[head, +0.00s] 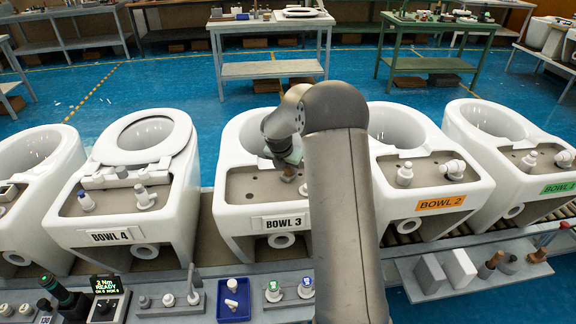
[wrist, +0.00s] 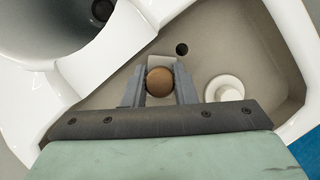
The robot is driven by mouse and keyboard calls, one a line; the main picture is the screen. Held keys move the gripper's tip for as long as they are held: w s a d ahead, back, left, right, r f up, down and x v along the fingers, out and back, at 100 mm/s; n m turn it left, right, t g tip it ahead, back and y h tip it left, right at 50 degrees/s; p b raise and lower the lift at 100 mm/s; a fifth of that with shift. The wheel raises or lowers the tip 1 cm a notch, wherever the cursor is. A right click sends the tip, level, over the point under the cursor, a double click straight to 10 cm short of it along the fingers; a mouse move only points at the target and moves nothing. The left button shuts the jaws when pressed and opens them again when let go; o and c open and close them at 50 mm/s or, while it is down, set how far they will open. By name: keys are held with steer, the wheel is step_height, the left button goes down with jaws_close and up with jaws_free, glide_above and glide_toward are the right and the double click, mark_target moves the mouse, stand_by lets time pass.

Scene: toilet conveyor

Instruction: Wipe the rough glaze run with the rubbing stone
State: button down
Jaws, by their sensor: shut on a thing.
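My gripper (head: 284,168) is over the beige rear deck of BOWL 3 (head: 252,188). In the wrist view my gripper (wrist: 160,88) is shut on a round brown knob, which looks like the handle of the rubbing stone (wrist: 160,81). A pale block edge shows just beyond the knob, low against the deck (wrist: 135,72); I cannot tell if it touches. In the head view the brown handle (head: 289,174) shows just below the fingers. I cannot make out the rough glaze run; it may be hidden under the stone or gripper.
A white round fitting (wrist: 224,88) stands on the deck right of my gripper, near a dark hole (wrist: 182,49). BOWL 4 (head: 110,237) and BOWL 2 (head: 440,204) stand on either side. A front ledge holds a blue tray (head: 233,300) and small fittings.

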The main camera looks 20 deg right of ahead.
step_height(320, 180, up, 4)
steer(key=shift+f+p, duration=0.2)
steer(key=shift+p, duration=1)
steer(key=shift+r+p, duration=2)
steer(key=shift+r, duration=0.25)
